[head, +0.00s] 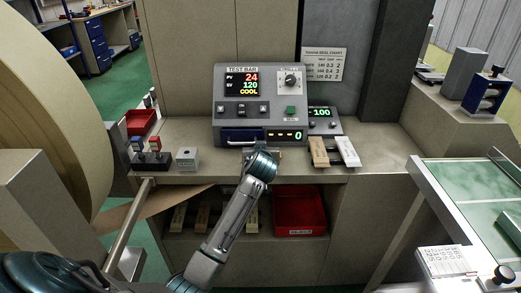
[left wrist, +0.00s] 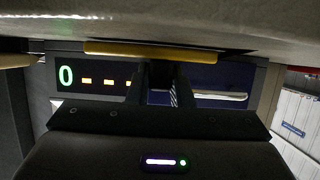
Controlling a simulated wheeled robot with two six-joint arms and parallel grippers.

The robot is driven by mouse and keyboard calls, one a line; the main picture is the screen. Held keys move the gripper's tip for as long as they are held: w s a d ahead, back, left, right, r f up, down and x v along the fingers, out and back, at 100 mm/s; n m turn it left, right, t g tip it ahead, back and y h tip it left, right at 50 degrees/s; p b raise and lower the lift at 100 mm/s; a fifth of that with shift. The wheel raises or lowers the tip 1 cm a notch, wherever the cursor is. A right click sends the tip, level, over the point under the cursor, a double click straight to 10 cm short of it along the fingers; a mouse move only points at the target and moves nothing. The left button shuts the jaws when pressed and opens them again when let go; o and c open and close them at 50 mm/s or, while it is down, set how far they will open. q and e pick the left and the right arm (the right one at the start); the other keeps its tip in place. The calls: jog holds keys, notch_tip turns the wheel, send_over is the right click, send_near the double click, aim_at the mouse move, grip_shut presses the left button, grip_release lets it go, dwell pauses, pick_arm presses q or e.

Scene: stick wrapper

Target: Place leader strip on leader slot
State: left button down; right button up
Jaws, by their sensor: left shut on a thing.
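My left gripper (head: 262,153) is low at the front of the grey test-bar machine, just above the counter. In the left wrist view its two dark fingers (left wrist: 162,72) are close together, with their tips against a thin yellow bar (left wrist: 110,47). This bar appears to be the leader strip, held crosswise; a yellow end (head: 280,154) shows right of the gripper in the head view. I cannot make out the leader slot, nor tell whether the strip touches anything. My right gripper is not in view.
The test-bar machine (head: 237,106) has a lit display and a blue drawer front (head: 242,135). Tan (head: 318,152) and white (head: 347,151) blocks lie to the right on the counter (head: 385,160). Small stamps (head: 152,157) and a grey box (head: 187,158) stand left. A red bin (head: 300,210) sits below.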

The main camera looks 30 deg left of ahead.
pick_arm(q)
jog(key=shift+f, duration=0.1)
jog(key=c, duration=1.3)
grip_release()
